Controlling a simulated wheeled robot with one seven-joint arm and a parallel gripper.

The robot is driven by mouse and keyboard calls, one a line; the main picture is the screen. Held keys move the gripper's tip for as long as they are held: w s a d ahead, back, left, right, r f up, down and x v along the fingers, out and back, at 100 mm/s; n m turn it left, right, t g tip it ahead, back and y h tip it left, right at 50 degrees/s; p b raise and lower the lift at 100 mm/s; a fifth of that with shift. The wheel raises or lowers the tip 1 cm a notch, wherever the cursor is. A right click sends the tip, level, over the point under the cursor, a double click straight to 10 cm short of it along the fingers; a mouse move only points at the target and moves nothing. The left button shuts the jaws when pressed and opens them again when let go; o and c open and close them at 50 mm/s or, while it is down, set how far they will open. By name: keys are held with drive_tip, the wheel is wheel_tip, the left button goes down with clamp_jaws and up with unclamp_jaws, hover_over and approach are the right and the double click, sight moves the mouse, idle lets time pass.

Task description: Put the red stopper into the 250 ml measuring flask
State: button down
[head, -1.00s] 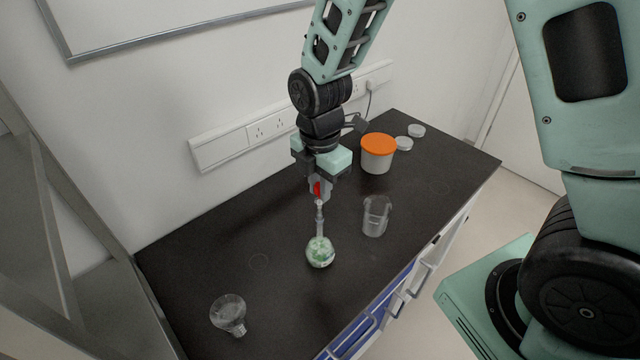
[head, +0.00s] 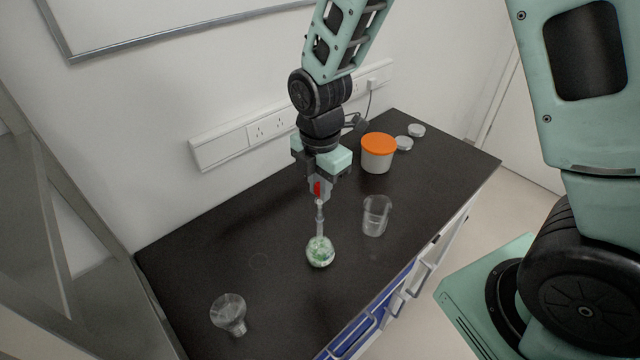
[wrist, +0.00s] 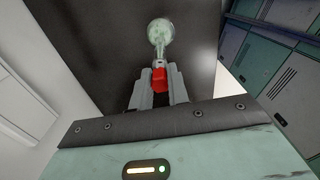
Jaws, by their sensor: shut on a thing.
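The red stopper (head: 317,189) is held between the fingers of my gripper (head: 317,192). It also shows in the wrist view (wrist: 159,80), between the two grey fingertips. The measuring flask (head: 320,252) stands upright on the dark table, with a round body, green markings and a long narrow neck. My gripper is directly above the flask's neck, and the stopper is at or just over the mouth. I cannot tell whether the stopper's lower end is inside the neck. In the wrist view the flask (wrist: 160,32) lies beyond the stopper, its neck in line with it.
A clear beaker (head: 376,216) stands right of the flask. A white tub with an orange lid (head: 377,146) and two small pale discs (head: 410,137) are at the back right. A clear glass funnel-like vessel (head: 229,313) lies at the front left. The table's (head: 215,240) left middle is clear.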

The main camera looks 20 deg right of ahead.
drive_tip(key=shift+f+b, duration=0.8)
drive_tip(key=shift+f, duration=0.3)
idle(0.3)
drive_tip(key=c, duration=1.3)
unclamp_jaws()
wheel_tip(320, 180, up, 18)
drive_tip(key=b, duration=0.3)
drive_tip(key=shift+f, duration=0.25)
